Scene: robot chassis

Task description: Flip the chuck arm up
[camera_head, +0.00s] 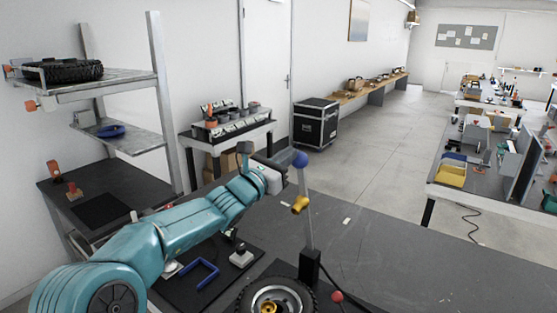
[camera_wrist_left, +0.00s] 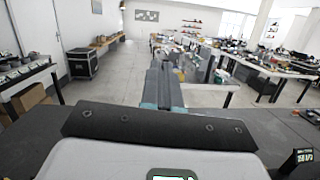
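A grey upright lever (camera_head: 309,228) with a blue ball (camera_head: 300,160) on top and a yellow piece (camera_head: 300,205) partway down stands on the dark table, beside a wheel (camera_head: 275,299). A red ball (camera_head: 337,296) sits low to its right. I cannot tell for certain which part is the chuck arm. My left gripper (camera_head: 284,158) is at the height of the blue ball, just left of it; whether they touch is unclear. Its dark fingers (camera_wrist_left: 163,85) lie together in the left wrist view, with nothing seen between them. My right gripper is not in view.
A dark mat with a blue U-shaped handle (camera_head: 200,276) and a small grey block (camera_head: 241,256) lies left of the wheel. A shelf rack (camera_head: 120,85) stands at the left. The table (camera_head: 390,245) is mostly clear right of the lever.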

